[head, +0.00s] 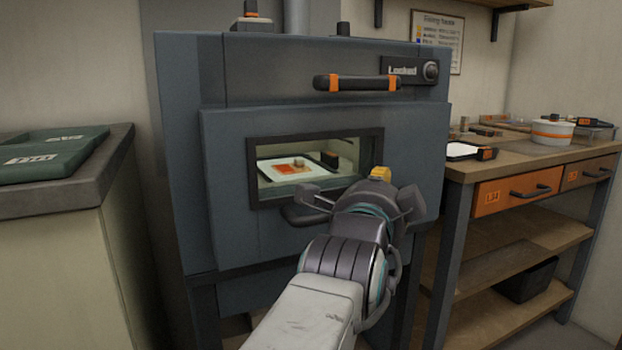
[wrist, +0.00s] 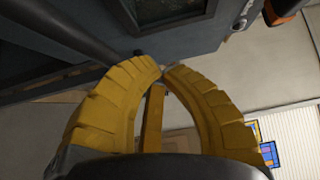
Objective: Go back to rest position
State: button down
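My arm reaches forward from the bottom of the head view towards the front of a blue-grey kiln-like cabinet (head: 225,235). My gripper (head: 380,173) shows there only as a small yellow patch beyond the wrist. In the wrist view, the two yellow fingers of my gripper (wrist: 161,68) curve together and their tips nearly meet. Nothing is seen held between them. The cabinet also shows in the wrist view (wrist: 95,60), beyond the fingers. Its door is shut. Through its window, a white sheet with an orange patch (head: 290,168) lies inside. Whether the fingers touch the cabinet is hidden.
An orange-and-black handle (head: 358,83) sticks out above the window, beside a label reading "Locked" (head: 402,71). A counter with green trays (head: 50,155) stands left. A wooden workbench (head: 500,160) with orange drawers and a white tub (head: 552,132) stands right, close to the cabinet.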

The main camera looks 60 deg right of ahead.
jog(key=s+a+p, duration=0.1)
jog(key=a, duration=0.5)
jog(key=shift+a, duration=0.1)
dwell(0.3)
